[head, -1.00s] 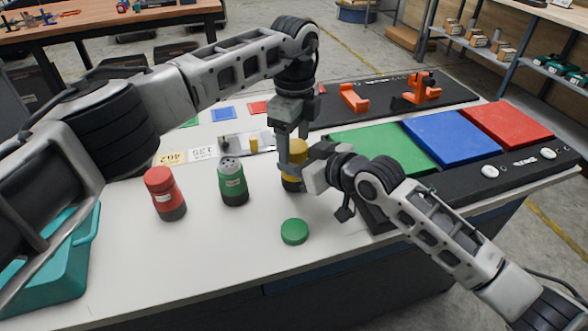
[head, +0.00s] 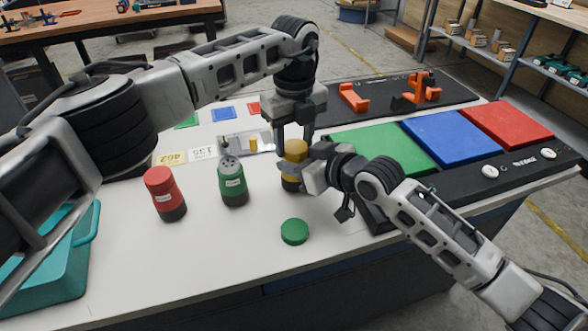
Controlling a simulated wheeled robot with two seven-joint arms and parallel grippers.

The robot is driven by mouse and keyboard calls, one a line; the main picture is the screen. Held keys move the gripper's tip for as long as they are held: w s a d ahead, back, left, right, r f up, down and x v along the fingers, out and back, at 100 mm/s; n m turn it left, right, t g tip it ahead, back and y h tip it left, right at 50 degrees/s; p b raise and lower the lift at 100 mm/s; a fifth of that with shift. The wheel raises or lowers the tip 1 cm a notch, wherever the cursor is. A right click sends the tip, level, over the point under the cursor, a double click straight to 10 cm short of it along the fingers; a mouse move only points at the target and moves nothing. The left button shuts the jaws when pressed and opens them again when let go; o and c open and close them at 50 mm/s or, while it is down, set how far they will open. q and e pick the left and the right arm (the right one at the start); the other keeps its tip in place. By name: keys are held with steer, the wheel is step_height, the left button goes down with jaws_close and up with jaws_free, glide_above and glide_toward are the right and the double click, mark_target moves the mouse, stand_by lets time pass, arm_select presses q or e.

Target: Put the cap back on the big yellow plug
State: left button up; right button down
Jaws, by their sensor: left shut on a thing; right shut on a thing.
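The big yellow plug (head: 291,183) stands upright on the table, with a dark lower body and a yellow top. Its yellow cap (head: 295,149) appears to sit at the top of the plug; I cannot tell whether it is fully seated. My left gripper (head: 294,142) points straight down from above, its fingers either side of the cap and shut on it. My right gripper (head: 307,176) comes in from the right and is shut on the plug's body, hiding part of its right side.
A green plug (head: 233,183) with a bare holed top and a red plug (head: 165,193) stand to the left. A loose green cap (head: 294,231) lies in front. Colored pads (head: 385,147) lie right, a teal tote (head: 60,265) at left.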

arm_select(q)
steer(key=o, duration=1.1)
steer(key=shift+s, duration=0.1)
arm_select(e)
steer(key=shift+w, duration=0.1)
arm_select(q)
steer(key=shift+r, duration=2.25)
steer(key=shift+c, duration=0.5)
steer(key=shift+d+r+n, duration=0.1)
steer(key=shift+r+n, duration=0.9)
steer(key=shift+r, duration=0.6)
